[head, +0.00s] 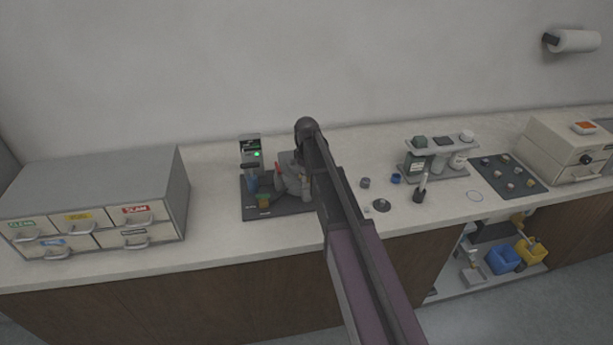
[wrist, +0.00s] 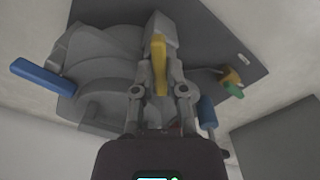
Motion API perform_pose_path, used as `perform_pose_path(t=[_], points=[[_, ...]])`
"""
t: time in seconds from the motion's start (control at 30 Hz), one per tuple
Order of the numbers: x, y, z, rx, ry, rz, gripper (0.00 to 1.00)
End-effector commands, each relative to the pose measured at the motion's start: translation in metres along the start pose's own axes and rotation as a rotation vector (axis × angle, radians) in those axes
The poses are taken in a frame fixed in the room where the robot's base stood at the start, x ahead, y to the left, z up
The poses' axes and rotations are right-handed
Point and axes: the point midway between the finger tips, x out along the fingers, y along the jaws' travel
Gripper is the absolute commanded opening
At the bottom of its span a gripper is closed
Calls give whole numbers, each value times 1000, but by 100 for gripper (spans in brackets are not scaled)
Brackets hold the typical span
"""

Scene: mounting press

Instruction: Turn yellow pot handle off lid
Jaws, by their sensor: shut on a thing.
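The yellow pot handle (wrist: 159,62) is an upright bar in the wrist view, between the two fingers of my gripper (wrist: 159,68). The fingers are shut on it from both sides. Grey rounded press parts (wrist: 108,62) lie behind and left of it; I cannot tell which of them is the lid.
In the wrist view a blue handle (wrist: 42,77) sticks out left, and small yellow and green parts (wrist: 230,80) sit right. In the head view a grey drawer cabinet (head: 110,195) stands left and a bottle rack (head: 438,158) right. Small items lie on the counter between.

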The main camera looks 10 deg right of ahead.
Motion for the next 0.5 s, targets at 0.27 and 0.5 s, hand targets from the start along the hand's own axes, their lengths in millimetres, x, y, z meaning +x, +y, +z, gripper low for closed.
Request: perform_pose_path(t=[0.27,0.5], points=[[0,-1,0,-264,-1,-2,0],[0,-1,1,-491,-1,-2,0]])
